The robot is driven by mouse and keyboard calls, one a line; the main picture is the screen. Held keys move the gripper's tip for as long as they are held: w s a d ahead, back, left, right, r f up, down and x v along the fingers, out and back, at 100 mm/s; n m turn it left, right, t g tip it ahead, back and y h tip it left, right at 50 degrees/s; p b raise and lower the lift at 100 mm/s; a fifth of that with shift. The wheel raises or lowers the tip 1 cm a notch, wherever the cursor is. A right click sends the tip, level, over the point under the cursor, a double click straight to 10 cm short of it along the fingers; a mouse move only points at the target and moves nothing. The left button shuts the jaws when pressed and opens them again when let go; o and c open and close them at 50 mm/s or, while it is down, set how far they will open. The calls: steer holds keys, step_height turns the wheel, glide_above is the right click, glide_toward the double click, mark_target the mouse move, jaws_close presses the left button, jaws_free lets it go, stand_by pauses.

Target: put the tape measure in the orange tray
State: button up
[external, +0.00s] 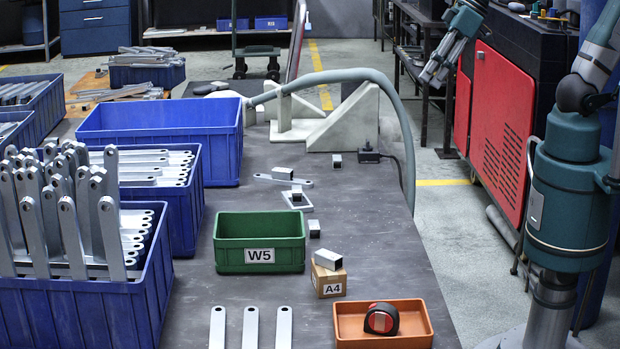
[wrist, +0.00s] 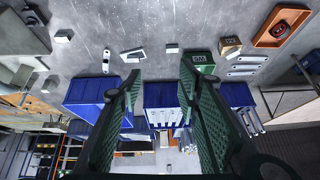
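The tape measure (external: 381,319), black with a red face, is inside the orange tray (external: 350,341) at the front right of the table. In the wrist view the tape measure (wrist: 280,29) also shows inside the tray (wrist: 264,42) at the top right. My gripper (external: 433,78) is high at the upper right of the external view, away from the tray. In the wrist view its two green fingers (wrist: 160,72) are apart with nothing held between them.
A green W5 bin (external: 260,240) and an A4 cardboard box (external: 328,280) with a metal piece on top stand near the tray. Blue crates (external: 160,113) of brackets line the left. Flat brackets (external: 250,327) lie in front. The table's right edge is close to the tray.

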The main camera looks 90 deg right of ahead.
steer(key=s+d+f+t, duration=0.1)
steer(key=s+d, duration=0.4)
steer(key=s, duration=0.1)
steer(key=shift+s+f+n, duration=0.25)
steer(key=shift+f+n, duration=0.05)
steer(key=shift+f, duration=0.05)
stand_by(1.0)
